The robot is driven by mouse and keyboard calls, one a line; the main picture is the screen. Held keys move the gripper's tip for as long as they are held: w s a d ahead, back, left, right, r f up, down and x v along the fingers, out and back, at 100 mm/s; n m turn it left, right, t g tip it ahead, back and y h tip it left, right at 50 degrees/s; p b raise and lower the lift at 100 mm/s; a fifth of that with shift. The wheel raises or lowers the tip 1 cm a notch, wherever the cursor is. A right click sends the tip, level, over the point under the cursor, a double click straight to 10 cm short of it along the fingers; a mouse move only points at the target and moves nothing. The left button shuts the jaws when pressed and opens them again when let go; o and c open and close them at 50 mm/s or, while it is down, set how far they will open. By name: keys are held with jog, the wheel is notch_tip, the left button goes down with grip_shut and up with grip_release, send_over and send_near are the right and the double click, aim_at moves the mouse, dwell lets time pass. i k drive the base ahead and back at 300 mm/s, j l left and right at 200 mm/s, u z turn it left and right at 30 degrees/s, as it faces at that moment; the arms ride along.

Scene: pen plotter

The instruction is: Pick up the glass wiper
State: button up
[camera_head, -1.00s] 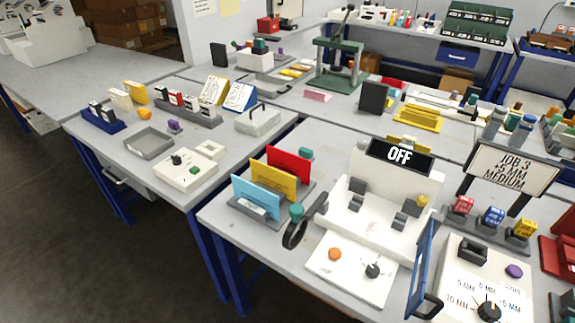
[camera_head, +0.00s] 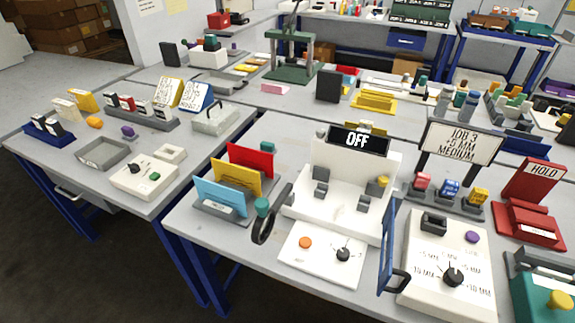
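I cannot pick out the glass wiper for certain. A blue upright panel with a black handle (camera_head: 387,246) stands near the front edge of the near table, between two white control boxes. A dark upright piece with a rounded loop (camera_head: 266,228) and a teal knob (camera_head: 262,206) stands beside the coloured plates. My gripper is not in view.
A white machine with an OFF sign (camera_head: 358,140) stands mid-table. Blue, yellow and red plates (camera_head: 237,178) stand left of it. A JOB 3 sign (camera_head: 461,143) and a red HOLD stand (camera_head: 527,208) are at right. Dark floor (camera_head: 60,255) is open at lower left.

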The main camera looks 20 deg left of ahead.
aim_at(267, 147)
jog(key=i+j+u, duration=0.1)
jog(key=i+j, duration=0.15)
jog(key=j, duration=0.35)
jog(key=i+j+u, duration=0.1)
jog(key=i+j, duration=0.2)
jog(key=j, duration=0.25)
jog(key=i+j+u, duration=0.1)
jog(key=i+j, duration=0.2)
jog(key=j, duration=0.25)
jog(key=i+j+u, duration=0.15)
jog(key=i+j, duration=0.15)
jog(key=j, duration=0.2)
jog(key=i+j+u, duration=0.1)
jog(key=i+j, duration=0.25)
jog(key=j, duration=0.15)
